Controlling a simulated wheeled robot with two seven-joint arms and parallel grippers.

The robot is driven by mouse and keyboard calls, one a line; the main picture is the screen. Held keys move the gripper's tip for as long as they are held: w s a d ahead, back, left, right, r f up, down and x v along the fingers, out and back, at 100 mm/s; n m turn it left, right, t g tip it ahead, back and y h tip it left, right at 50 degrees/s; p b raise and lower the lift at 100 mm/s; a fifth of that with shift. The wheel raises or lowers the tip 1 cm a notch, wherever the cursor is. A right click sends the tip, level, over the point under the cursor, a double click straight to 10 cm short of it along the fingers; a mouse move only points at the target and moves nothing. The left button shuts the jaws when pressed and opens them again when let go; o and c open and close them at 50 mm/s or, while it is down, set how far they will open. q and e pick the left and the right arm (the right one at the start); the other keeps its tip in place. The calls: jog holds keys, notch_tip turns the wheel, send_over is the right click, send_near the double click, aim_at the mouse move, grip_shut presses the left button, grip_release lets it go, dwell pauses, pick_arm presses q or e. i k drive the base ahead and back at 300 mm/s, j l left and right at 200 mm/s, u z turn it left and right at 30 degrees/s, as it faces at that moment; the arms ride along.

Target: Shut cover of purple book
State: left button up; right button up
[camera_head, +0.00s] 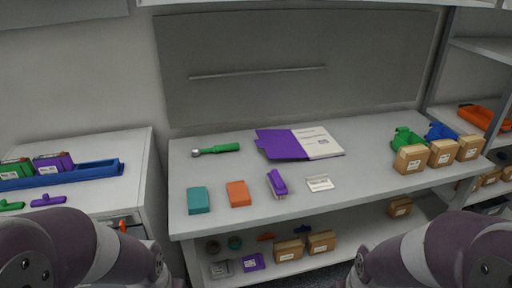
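The purple book (299,144) lies open on the white workbench (220,221), toward the back middle. Its purple cover (279,144) is spread flat or nearly flat to the left. Its white printed page (318,142) faces up on the right. Nothing lies on the book. My two arms show at the bottom left and bottom right corners, in front of the bench. Neither gripper shows in the head view, so I cannot see their fingers.
A green-handled tool (222,149) lies left of the book. In front are a teal block (198,200), an orange block (238,193), a purple brush (276,183) and a white card (319,183). Cardboard boxes (410,160) stand at the right. Bench space right of the book is clear.

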aim_at(277, 143)
jog(key=i+l, duration=0.25)
jog(key=i, duration=0.15)
jog(key=i+l, duration=0.25)
jog(key=i, duration=0.15)
jog(key=i+l, duration=0.3)
jog(key=i+z, duration=0.05)
jog(key=i, duration=0.05)
